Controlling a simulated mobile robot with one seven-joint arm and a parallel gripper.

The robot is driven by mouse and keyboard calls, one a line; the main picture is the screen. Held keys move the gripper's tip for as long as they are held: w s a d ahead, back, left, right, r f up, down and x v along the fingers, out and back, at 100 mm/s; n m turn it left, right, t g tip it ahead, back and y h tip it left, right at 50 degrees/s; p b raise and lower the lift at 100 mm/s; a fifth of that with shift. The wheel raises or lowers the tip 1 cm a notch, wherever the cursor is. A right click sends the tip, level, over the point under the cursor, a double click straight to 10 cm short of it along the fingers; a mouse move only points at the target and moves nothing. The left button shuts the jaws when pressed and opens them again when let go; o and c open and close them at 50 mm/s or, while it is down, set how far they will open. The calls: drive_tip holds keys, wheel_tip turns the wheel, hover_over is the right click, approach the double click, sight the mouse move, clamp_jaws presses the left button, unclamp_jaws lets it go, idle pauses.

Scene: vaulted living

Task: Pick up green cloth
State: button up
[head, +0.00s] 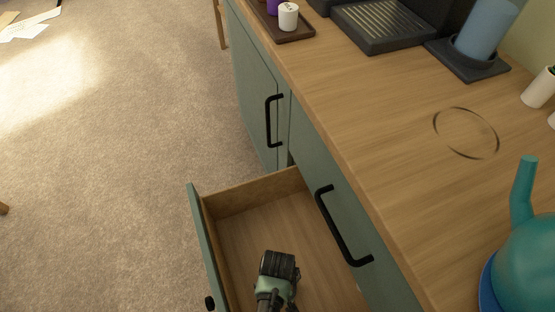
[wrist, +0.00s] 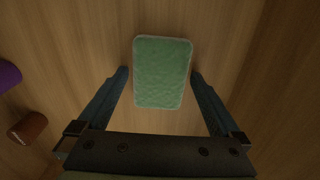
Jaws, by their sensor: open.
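The green cloth (wrist: 163,72) is a flat rounded rectangle with a pale edge, lying on a wooden surface in the wrist view. My gripper (wrist: 160,74) is open, with one finger on each side of the cloth and a small gap at each. Its fingers do not grip it; how high they are above the surface I cannot tell. In the head view my arm's end (head: 277,270) reaches down into the open drawer (head: 245,215). The cloth is hidden in that view.
A purple cylinder (wrist: 8,75) and a brown one (wrist: 28,128) lie left of my gripper. The worktop (head: 370,110) with a black handle (head: 340,228) below its edge runs right of the drawer. A teal kettle (head: 525,255) stands on it.

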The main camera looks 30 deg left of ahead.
drive_tip(key=shift+r, duration=0.1)
drive_tip(key=c, duration=1.2)
drive_tip(key=shift+o, duration=0.2)
drive_tip(key=shift+r, duration=0.1)
wheel_tip(320, 180, up, 10)
drive_tip(key=p, duration=0.5)
